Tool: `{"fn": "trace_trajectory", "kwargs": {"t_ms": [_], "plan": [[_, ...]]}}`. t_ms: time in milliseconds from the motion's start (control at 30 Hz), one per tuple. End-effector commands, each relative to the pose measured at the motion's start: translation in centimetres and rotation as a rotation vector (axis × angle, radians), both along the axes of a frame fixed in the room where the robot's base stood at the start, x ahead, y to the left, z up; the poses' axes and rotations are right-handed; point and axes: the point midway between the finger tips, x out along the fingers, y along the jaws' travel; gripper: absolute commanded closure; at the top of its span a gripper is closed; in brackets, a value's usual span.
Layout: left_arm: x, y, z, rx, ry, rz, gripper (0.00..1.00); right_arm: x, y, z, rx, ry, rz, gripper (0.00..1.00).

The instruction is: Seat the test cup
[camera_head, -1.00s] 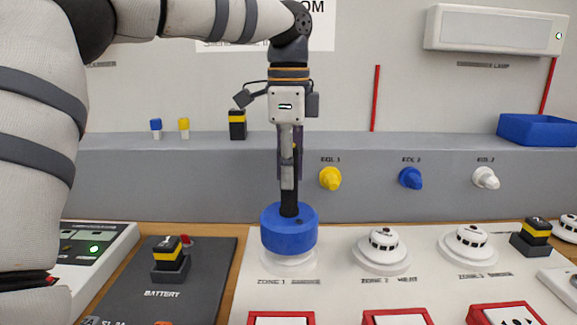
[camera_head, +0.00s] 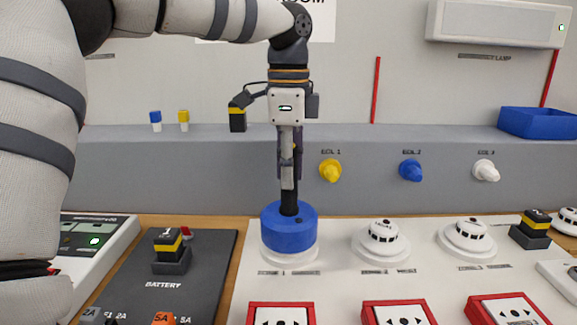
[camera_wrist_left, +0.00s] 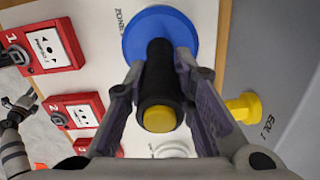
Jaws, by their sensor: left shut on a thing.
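The test cup is a blue, drum-shaped cup (camera_head: 289,232) with a black handle ending in yellow. It stands upright over the white Zone 1 detector base (camera_head: 290,259), whose rim shows around its lower edge. I cannot tell whether the cup is fully down, and the detector head is hidden under it. My left gripper (camera_head: 289,180) points straight down and is shut on the black handle (camera_wrist_left: 158,85), with the cup (camera_wrist_left: 135,40) beyond it in the left wrist view. My right gripper (camera_wrist_left: 18,108) shows small at that view's left edge; its finger opening is unclear.
The Zone 2 detector (camera_head: 382,240) and Zone 3 detector (camera_head: 468,238) stand uncovered to the right. Red call points (camera_head: 281,313) line the front. A battery board (camera_head: 205,270) lies left. The grey ledge behind carries yellow, blue and white EOL plugs (camera_head: 330,170).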

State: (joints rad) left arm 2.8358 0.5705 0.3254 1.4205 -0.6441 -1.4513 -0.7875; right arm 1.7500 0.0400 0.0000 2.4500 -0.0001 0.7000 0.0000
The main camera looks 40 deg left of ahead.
Motion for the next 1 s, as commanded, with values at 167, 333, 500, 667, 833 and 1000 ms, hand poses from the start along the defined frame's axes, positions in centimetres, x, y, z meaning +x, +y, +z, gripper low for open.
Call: {"fn": "trace_trajectory", "kwargs": {"t_ms": [167,333,500,667,833,1000], "plan": [[0.0,0.0,-0.2,0.001,-0.001,0.000,1.00,0.0,0.0,0.0,0.000,-0.001,0.000,0.60],[0.0,0.0,-0.5,0.000,-0.001,0.000,1.00,0.0,0.0,0.0,0.000,-0.001,0.000,0.60],[0.0,0.0,-0.7,0.000,-0.001,0.000,1.00,0.0,0.0,0.0,0.000,-0.001,0.000,0.60],[0.0,0.0,-1.0,0.001,-0.001,0.000,1.00,0.0,0.0,0.0,0.000,-0.001,0.000,0.60],[0.0,0.0,-1.2,0.000,-0.001,0.000,1.00,0.0,0.0,0.0,0.000,-0.001,0.000,0.60],[0.0,0.0,-1.5,0.000,-0.001,0.000,1.00,0.0,0.0,0.0,0.000,-0.001,0.000,0.60]]}}
